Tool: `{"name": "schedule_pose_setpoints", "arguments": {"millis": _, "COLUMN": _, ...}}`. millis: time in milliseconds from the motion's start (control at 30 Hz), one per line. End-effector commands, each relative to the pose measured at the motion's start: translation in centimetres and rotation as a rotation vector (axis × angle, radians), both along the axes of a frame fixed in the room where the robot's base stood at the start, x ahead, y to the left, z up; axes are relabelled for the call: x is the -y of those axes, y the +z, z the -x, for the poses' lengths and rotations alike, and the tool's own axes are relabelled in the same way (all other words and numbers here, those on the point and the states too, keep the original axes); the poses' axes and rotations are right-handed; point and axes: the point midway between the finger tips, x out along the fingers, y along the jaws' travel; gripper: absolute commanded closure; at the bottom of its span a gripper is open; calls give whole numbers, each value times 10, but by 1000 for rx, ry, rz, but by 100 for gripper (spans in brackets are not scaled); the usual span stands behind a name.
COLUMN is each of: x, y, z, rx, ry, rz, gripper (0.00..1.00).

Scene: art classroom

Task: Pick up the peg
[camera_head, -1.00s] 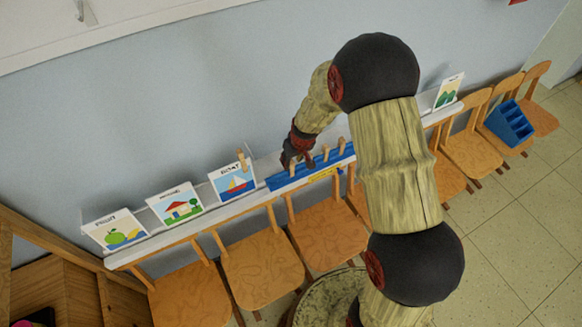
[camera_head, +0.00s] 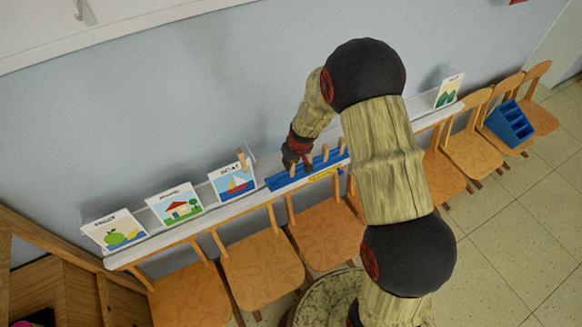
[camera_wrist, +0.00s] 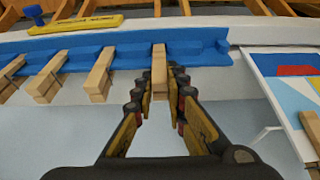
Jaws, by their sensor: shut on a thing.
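Several wooden pegs stand in a row in a blue rack (camera_head: 274,184) on the white wall ledge; the rack also shows in the wrist view (camera_wrist: 200,50). My gripper (camera_head: 292,163) is at the left end of the row. In the wrist view my gripper (camera_wrist: 160,80) has a fingertip on each side of the end peg (camera_wrist: 159,62) and is shut on it. The held peg's far end is still at the blue rack. Neighbouring pegs (camera_wrist: 100,75) stand apart to its left in that view. My fingers largely hide the held peg in the head view.
Picture cards lean on the ledge, with a boat card (camera_head: 232,182) close left of the rack and a peg (camera_head: 241,160) at its top. Wooden chairs (camera_head: 262,262) line the ledge below. A blue bin (camera_head: 510,122) sits on a chair at right. The wall is close behind.

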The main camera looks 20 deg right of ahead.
Motion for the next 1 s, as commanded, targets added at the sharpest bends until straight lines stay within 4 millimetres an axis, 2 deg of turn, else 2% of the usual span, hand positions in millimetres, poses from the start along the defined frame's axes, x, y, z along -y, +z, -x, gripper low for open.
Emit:
{"name": "schedule_pose_setpoints", "arguments": {"millis": 100, "x": 0, "y": 0, "z": 0, "rx": 0, "ry": 0, "rz": 0, "gripper": 100}}
{"name": "schedule_pose_setpoints", "arguments": {"millis": 333, "x": 0, "y": 1, "z": 0, "rx": 0, "ry": 0, "rz": 0, "gripper": 100}}
{"name": "schedule_pose_setpoints", "arguments": {"millis": 433, "x": 0, "y": 7, "z": -1, "rx": 2, "ry": 0, "rz": 0, "gripper": 100}}
{"name": "schedule_pose_setpoints", "arguments": {"millis": 800, "x": 0, "y": 74, "z": -1, "rx": 4, "ry": 1, "rz": 0, "gripper": 100}}
{"name": "schedule_pose_setpoints", "arguments": {"millis": 1000, "x": 0, "y": 96, "z": 0, "rx": 1, "ry": 1, "rz": 0, "gripper": 100}}
